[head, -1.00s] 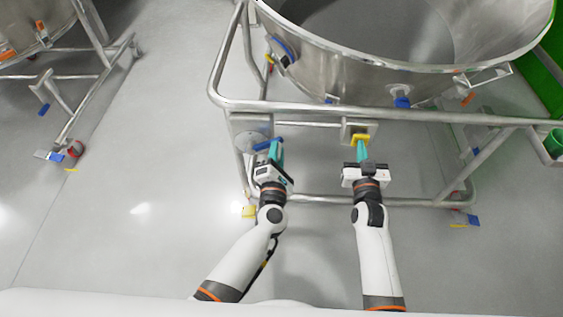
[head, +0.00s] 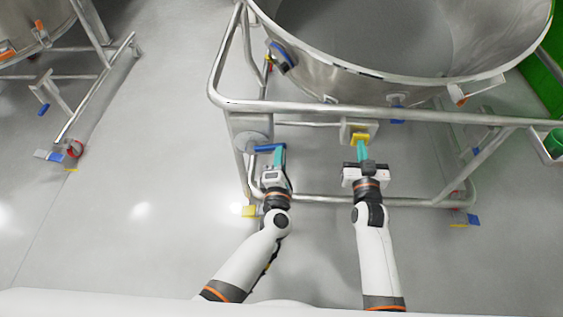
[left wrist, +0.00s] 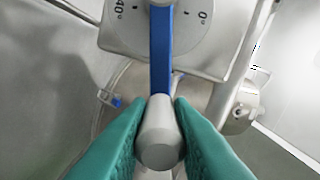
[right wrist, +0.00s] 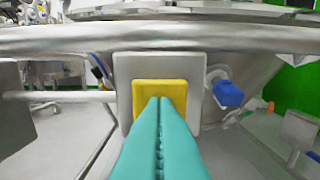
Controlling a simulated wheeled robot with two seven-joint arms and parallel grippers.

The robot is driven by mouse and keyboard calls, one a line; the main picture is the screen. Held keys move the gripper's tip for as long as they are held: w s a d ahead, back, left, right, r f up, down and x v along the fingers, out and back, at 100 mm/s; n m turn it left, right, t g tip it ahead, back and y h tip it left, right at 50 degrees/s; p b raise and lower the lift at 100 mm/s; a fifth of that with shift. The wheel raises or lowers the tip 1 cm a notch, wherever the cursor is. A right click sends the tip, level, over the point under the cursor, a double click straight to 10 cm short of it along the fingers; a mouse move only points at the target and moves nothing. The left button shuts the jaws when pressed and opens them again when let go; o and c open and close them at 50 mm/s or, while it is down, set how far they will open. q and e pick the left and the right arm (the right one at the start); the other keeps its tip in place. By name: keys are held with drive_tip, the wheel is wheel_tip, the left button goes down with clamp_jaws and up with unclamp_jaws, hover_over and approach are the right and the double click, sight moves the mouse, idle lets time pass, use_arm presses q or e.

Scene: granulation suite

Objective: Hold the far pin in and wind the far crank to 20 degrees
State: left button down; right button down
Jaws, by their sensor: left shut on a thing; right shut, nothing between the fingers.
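The far crank is a blue arm (left wrist: 161,50) on a grey dial plate (left wrist: 190,45) marked 0° and 40°. In the left wrist view the arm hangs down between the marks; I cannot read its exact angle. My left gripper (head: 280,152) is shut on the crank's grey knob (left wrist: 160,135). The far pin is a yellow block (right wrist: 176,88) on a square grey plate (right wrist: 124,72). My right gripper (right wrist: 159,101) is shut and empty, its teal fingertips against the yellow face. They cover its lower middle, so pin depth cannot be told.
A blue fitting (right wrist: 228,94) stands right of the pin. A lower rail (head: 400,201) crosses near my wrists. Open floor (head: 120,200) lies to the left.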

use_arm(q)
drive_tip(key=shift+f, duration=0.4)
idle(0.6)
drive_tip(key=shift+w+r, duration=0.1)
drive_tip(key=shift+r, duration=0.05)
use_arm(e)
drive_tip(key=shift+f, duration=0.1)
idle(0.6)
drive_tip(key=shift+s, duration=0.1)
drive_tip(key=s, duration=0.7)
drive_tip(key=shift+s, duration=0.4)
use_arm(q)
drive_tip(key=shift+r, duration=0.1)
drive_tip(key=c, duration=1.1)
unclamp_jaws()
drive_tip(key=shift+f, duration=0.2)
